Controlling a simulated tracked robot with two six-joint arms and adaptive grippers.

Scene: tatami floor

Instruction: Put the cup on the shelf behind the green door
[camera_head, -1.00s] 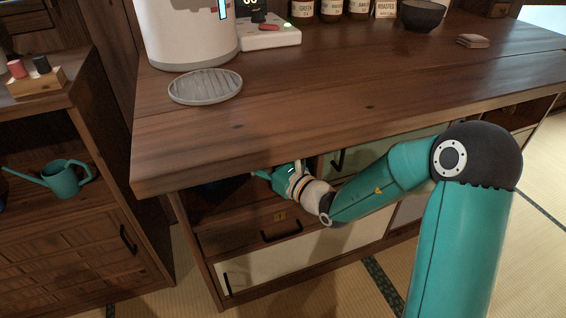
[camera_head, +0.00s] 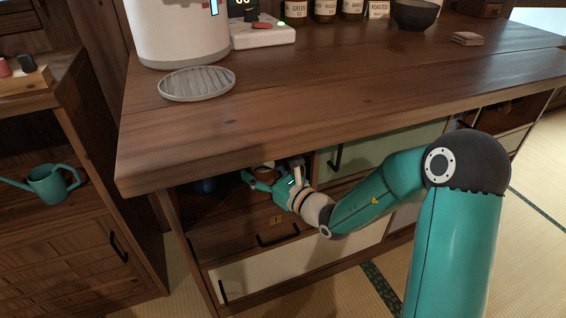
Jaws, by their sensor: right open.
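My right gripper (camera_head: 268,174) is open at the open compartment under the counter's front edge, left of the green door. A small pale and brownish thing shows just beyond its fingers, under the counter edge; I cannot tell whether it is the cup. A dark blue rounded thing (camera_head: 207,186) sits in shadow farther left in the compartment. The pale green door (camera_head: 390,146) has a black handle and looks closed; my right arm covers its lower part. The shelf behind it is hidden. My left gripper is not in view.
The wooden counter (camera_head: 330,90) overhangs the compartment. On it are a white urn (camera_head: 178,30), a round grey tray (camera_head: 197,84), several labelled jars and a dark bowl (camera_head: 415,14). Drawers (camera_head: 250,238) lie below.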

